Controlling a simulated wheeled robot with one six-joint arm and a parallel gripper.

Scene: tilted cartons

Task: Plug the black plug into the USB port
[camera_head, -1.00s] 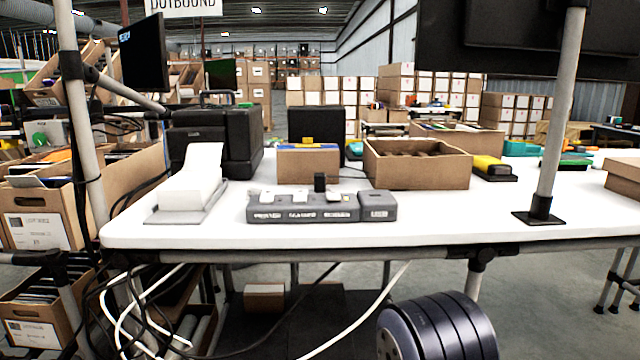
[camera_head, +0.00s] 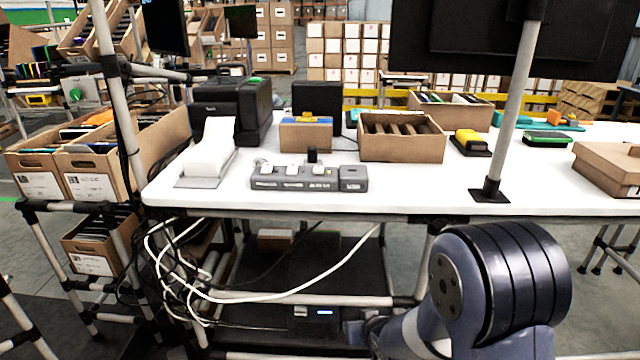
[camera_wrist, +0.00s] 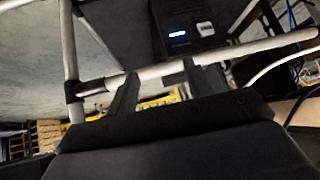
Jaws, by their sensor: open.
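A small black plug (camera_head: 312,155) stands upright at the grey power strip (camera_head: 310,183) on the white table in the head view. I cannot tell whether it sits on the strip or just behind it. White plugs sit along the strip's top. The USB port is too small to make out. My gripper (camera_wrist: 158,82) shows in the wrist view with its two dark fingers apart and nothing between them. It faces the frame below the table, away from the plug. In the head view only my arm shows, low at the right, and the gripper is hidden.
A label printer (camera_head: 211,150) stands left of the strip, and an open carton (camera_head: 402,148) behind it to the right. A grey post (camera_head: 508,110) rises from the table. White cables (camera_head: 270,298) hang below the edge. The table front right of the strip is clear.

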